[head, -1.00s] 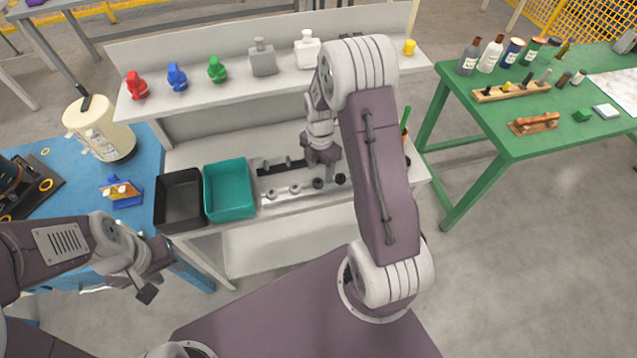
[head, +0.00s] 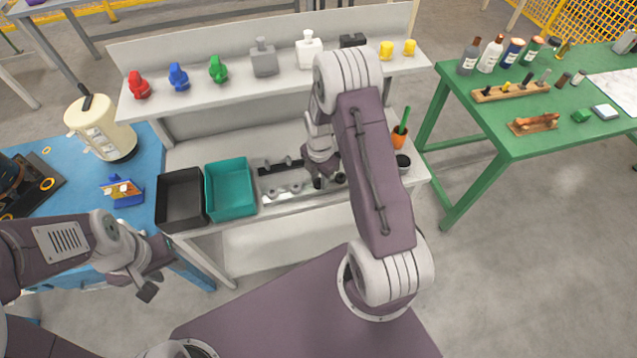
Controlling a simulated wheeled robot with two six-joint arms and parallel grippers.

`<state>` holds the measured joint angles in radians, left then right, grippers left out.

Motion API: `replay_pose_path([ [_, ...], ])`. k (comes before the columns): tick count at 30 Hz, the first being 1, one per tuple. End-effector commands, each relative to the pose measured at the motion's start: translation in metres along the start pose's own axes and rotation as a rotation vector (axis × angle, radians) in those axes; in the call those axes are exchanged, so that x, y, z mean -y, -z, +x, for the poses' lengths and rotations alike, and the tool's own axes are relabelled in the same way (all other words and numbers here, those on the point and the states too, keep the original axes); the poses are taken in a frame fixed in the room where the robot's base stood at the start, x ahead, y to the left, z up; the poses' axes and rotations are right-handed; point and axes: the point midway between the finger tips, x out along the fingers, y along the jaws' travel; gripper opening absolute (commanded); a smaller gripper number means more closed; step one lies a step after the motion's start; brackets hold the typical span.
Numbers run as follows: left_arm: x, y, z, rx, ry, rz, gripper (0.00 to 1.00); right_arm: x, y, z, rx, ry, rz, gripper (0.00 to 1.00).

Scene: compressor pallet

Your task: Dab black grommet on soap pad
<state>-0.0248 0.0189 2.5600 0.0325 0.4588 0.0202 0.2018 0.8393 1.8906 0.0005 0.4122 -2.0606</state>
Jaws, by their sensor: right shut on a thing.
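My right gripper (head: 318,181) is low over the grey parts tray (head: 268,199) on the white bench, shut on a small dark piece that looks like a black grommet; the fingers mostly hide it. Another black grommet (head: 340,178) sits in the tray just right of the fingers, and grey rings (head: 296,187) sit to the left. A dark round dish (head: 402,162) stands at the bench's right end; I cannot tell whether it is the soap pad. My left gripper (head: 156,270) is open and empty, low in front of the blue table.
A black bin (head: 181,198) and a teal bin (head: 230,190) stand left of the tray. An orange cup (head: 399,140) stands behind the dish. The shelf (head: 200,98) above holds coloured parts and bottles. The green table (head: 500,138) is at right.

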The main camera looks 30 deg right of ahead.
Motion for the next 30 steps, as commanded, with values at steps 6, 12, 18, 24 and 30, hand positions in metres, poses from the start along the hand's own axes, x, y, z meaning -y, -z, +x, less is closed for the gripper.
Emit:
replay_pose_path([
  [6, 0.0, 0.0, 0.0, 0.0, 0.0, 0.0, 0.36, -0.001, 0.0, -0.003, 0.001, -0.002, 0.0, 0.0],
  [12, 0.0, 0.0, 0.003, 0.0, 0.0, 0.0, 0.36, -0.001, -0.001, -0.029, 0.003, -0.004, 0.0, 0.0],
  [18, 0.0, -0.001, 0.007, 0.0, 0.0, 0.0, 0.36, 0.025, 0.016, -0.059, 0.002, -0.003, -0.001, 0.0],
  [24, 0.0, -0.001, 0.01, 0.0, 0.0, 0.0, 0.36, 0.065, 0.042, -0.087, 0.002, -0.004, -0.001, 0.0],
  [30, 0.0, -0.001, 0.01, 0.0, 0.0, 0.0, 0.36, 0.091, 0.058, -0.106, 0.001, -0.002, -0.001, 0.0],
])
